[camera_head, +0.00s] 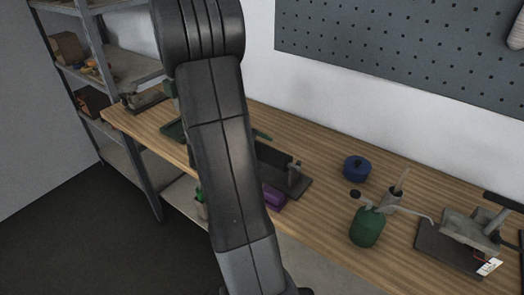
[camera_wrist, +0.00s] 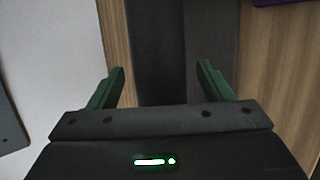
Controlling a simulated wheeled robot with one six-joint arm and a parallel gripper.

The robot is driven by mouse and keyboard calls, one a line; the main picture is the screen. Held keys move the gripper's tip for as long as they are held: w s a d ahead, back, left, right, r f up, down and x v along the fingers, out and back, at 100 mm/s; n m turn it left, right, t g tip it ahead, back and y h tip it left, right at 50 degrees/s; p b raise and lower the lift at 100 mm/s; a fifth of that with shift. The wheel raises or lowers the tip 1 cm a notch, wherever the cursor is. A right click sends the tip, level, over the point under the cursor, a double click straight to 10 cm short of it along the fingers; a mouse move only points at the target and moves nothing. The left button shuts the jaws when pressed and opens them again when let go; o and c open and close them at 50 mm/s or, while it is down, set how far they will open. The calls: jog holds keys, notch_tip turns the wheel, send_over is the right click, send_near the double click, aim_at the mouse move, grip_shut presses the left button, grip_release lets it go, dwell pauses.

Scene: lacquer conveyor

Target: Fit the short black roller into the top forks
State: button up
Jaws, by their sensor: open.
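My gripper (camera_wrist: 160,67) is open in the wrist view, its two green fingers spread apart. A long black shape (camera_wrist: 155,40) runs between and beyond the fingers, with a slightly lighter dark strip (camera_wrist: 212,35) along its right side. I cannot tell whether the black shape is the short roller, and no contact with the fingers shows. Just right of the arm, a dark stand (camera_head: 275,156) with an upright bracket rests on a dark base plate (camera_head: 299,188). I cannot make out the top forks.
Metal shelves (camera_head: 139,170) stand at the left.

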jog(key=shift+w+d+f, duration=0.2)
jog(key=shift+d+f, duration=0.2)
jog(key=c, duration=1.4)
jog(key=shift+o, duration=0.2)
